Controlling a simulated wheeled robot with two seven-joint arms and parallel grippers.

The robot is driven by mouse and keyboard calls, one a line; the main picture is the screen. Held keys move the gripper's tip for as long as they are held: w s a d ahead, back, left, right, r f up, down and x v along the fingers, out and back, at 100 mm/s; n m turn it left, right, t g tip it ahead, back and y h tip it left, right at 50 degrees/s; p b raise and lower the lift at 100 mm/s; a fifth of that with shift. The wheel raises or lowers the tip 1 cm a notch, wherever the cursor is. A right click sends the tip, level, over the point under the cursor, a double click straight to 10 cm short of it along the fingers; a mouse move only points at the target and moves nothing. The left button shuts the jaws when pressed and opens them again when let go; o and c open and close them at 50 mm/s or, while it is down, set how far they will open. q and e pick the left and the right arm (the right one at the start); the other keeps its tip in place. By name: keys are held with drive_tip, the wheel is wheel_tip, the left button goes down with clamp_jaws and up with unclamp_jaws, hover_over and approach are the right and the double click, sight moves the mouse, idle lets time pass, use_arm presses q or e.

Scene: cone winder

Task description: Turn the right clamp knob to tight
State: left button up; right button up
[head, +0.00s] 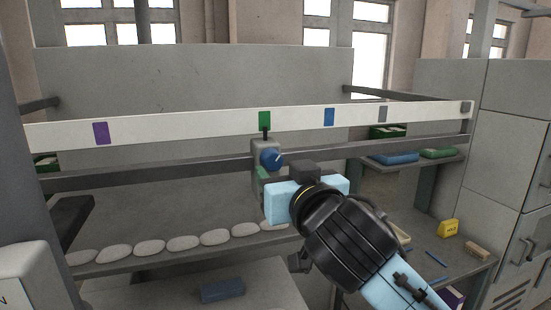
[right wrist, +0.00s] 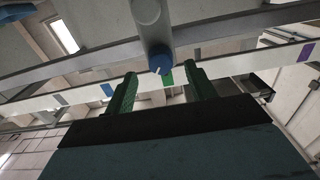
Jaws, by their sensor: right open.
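The clamp knob (head: 271,158) is a round blue knob with a pale pointer line, which points right and slightly up in the head view. It sits on a grey clamp block (head: 257,160) on the dark rail, under the green mark (head: 264,119) of the white scale strip. In the right wrist view the knob (right wrist: 161,61) lies just beyond and between my fingertips. My right gripper (right wrist: 163,82) is open and empty, with two green fingers; in the head view its pale blue body hides most of them just below the knob. My left gripper is out of view.
The white strip (head: 200,124) also has purple (head: 101,133), blue and grey marks. Several pale oval pieces (head: 184,243) line the shelf below the rail. A blue block (head: 222,291) lies lower down. A yellow box (head: 448,229) stands at right.

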sight(275, 164)
drive_tip(key=shift+p+x, duration=0.45)
drive_tip(key=shift+x, duration=1.75)
drive_tip(key=c, duration=1)
